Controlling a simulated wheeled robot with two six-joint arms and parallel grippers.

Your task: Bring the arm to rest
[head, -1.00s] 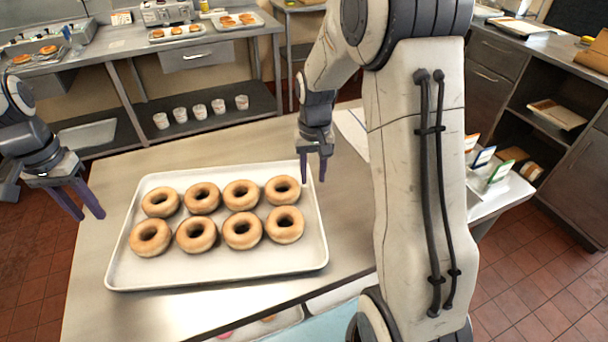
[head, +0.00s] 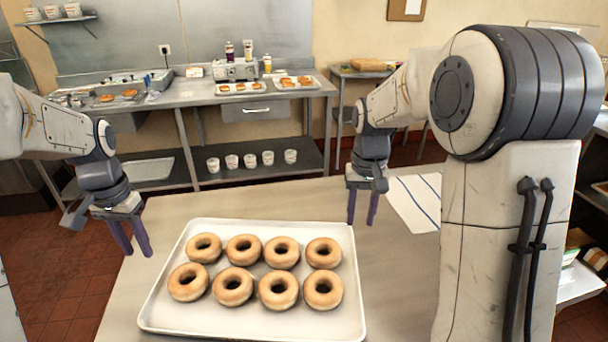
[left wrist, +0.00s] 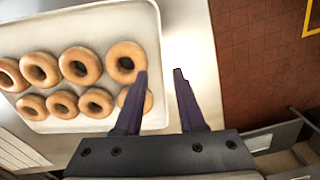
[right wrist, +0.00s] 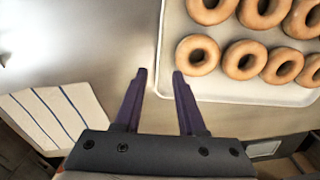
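My left gripper (head: 131,236) hangs at the left edge of the steel table, just left of a white tray of doughnuts. Its two purple fingers (left wrist: 160,100) are apart with nothing between them. My right gripper (head: 363,208) hangs above the table beyond the tray's far right corner. Its fingers (right wrist: 160,98) are also apart and empty. The white tray (head: 160,312) holds two rows of plain ring doughnuts (head: 233,286). Neither gripper touches the tray or a doughnut.
A white cloth with blue stripes (head: 415,203) lies on the table (head: 395,270), right of my right gripper. A back counter (head: 215,95) carries trays of doughnuts and a machine. Several white cups (head: 251,160) stand on its lower shelf. The table between tray and cloth is bare.

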